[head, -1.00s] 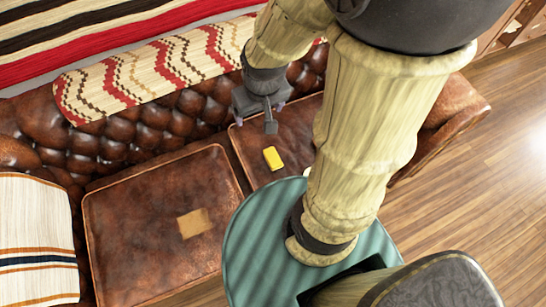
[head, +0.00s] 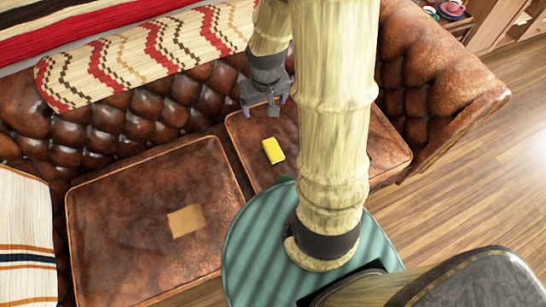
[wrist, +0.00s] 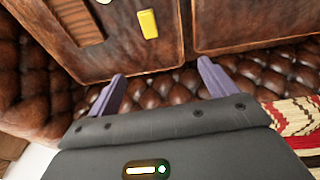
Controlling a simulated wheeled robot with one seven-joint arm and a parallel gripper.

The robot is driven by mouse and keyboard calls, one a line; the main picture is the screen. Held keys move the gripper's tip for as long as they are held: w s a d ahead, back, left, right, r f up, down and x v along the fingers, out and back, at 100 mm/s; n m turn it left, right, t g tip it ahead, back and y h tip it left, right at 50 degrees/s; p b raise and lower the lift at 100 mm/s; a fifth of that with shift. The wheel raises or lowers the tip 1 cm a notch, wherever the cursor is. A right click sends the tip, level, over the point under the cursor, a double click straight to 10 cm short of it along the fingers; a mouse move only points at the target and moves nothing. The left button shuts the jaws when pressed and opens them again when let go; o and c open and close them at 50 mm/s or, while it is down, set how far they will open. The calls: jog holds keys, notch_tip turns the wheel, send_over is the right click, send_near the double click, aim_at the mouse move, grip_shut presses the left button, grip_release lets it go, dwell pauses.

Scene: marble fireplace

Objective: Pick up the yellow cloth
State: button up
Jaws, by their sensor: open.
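The yellow cloth (head: 273,151) is a small, flat-looking yellow rectangle on the right brown leather seat cushion (head: 300,143), near its left edge. It also shows near the top of the wrist view (wrist: 148,24). My gripper (head: 265,107) is above the sofa, near the back edge of that cushion, and appears just behind the cloth in the head view. In the wrist view its two purple fingers (wrist: 162,72) are spread apart with nothing between them. The cloth lies beyond the fingertips, not touching them.
The tufted sofa back (head: 130,125) rises behind the cushions, with a zigzag-patterned blanket (head: 150,55) over it. A tan square (head: 186,221) lies on the left cushion. A striped cover (head: 25,240) is at far left. The rolled armrest (head: 440,85) stands at right, with open wooden floor (head: 480,190) beyond.

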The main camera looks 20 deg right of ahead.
jog(key=w+d+f+b, duration=0.2)
jog(key=f+b, duration=0.2)
jog(key=f, duration=0.4)
jog(key=w+d+f+b, duration=0.1)
jog(key=d+f+b, duration=0.1)
jog(key=f+b, duration=0.2)
jog(key=w+d+f+b, duration=0.1)
jog(key=f+b, duration=0.3)
jog(key=f, duration=0.7)
jog(key=shift+w+d+f+g+b, duration=0.3)
jog(key=shift+w+d+f, duration=0.1)
jog(key=shift+w, duration=0.4)
jog(key=b, duration=0.3)
send_over(273, 148)
jog(key=s, duration=0.1)
notch_tip(273, 148, down, 11)
jog(key=shift+a+f, duration=0.1)
jog(key=shift+a, duration=0.05)
jog(key=shift+w+f, duration=0.15)
jog(key=shift+f, duration=0.25)
jog(key=shift+w+f+b, duration=0.2)
jog(key=shift+f+b, duration=0.45)
jog(key=shift+f, duration=0.65)
jog(key=shift+w+f+b, duration=0.2)
jog(key=shift+f+b, duration=0.4)
jog(key=shift+f, duration=0.7)
